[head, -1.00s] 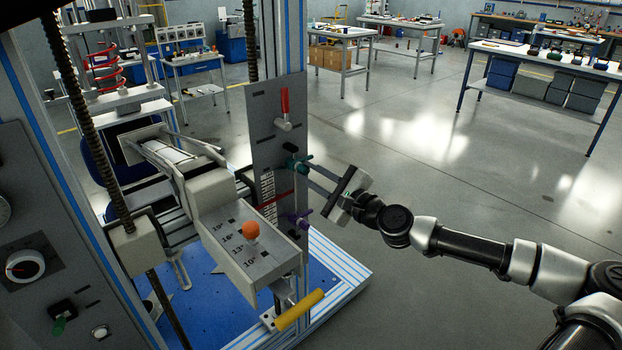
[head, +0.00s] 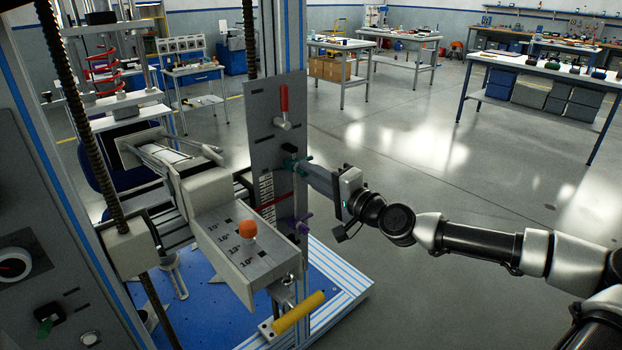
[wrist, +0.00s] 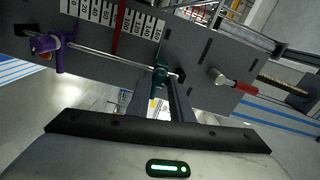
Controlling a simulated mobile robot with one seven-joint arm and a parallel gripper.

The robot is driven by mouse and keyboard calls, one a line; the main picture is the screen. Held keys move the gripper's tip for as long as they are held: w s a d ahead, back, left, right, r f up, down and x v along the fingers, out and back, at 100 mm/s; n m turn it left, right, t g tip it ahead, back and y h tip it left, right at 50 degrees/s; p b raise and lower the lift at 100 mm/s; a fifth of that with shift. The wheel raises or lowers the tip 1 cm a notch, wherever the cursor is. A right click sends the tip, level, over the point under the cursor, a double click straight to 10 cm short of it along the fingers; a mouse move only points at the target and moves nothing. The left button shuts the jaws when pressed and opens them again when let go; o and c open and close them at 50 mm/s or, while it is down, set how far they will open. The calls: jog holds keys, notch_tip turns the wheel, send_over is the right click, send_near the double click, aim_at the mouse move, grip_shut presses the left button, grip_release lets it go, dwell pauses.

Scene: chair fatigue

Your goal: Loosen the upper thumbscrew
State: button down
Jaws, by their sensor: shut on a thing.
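The upper thumbscrew is the green one (head: 297,163) on the grey upright plate (head: 265,110); it also shows in the wrist view (wrist: 159,76). My gripper (head: 308,168) is shut on the green thumbscrew, reaching it from the right. In the wrist view its fingers (wrist: 160,100) meet at the green screw and partly hide it. The purple lower thumbscrew (head: 299,223) sits below on the same plate, apart from my gripper; it shows at the left of the wrist view (wrist: 48,44).
A red-handled lever (head: 284,105) stands above the green screw on the plate. A scale with a red pointer (head: 268,200) lies between the screws. A grey box with an orange knob (head: 248,229) juts out at the left. A yellow handle (head: 299,312) is below. Open floor lies right.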

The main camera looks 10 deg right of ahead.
jog(key=n+b, duration=0.1)
jog(key=n, duration=0.3)
jog(key=shift+n, duration=0.3)
dwell(0.3)
jog(key=c, duration=1.6)
grip_release()
jog(key=shift+o, duration=0.2)
jog(key=p+v, duration=0.1)
jog(key=v, duration=1.6)
jog(key=shift+s, duration=0.2)
jog(key=shift+d, duration=0.1)
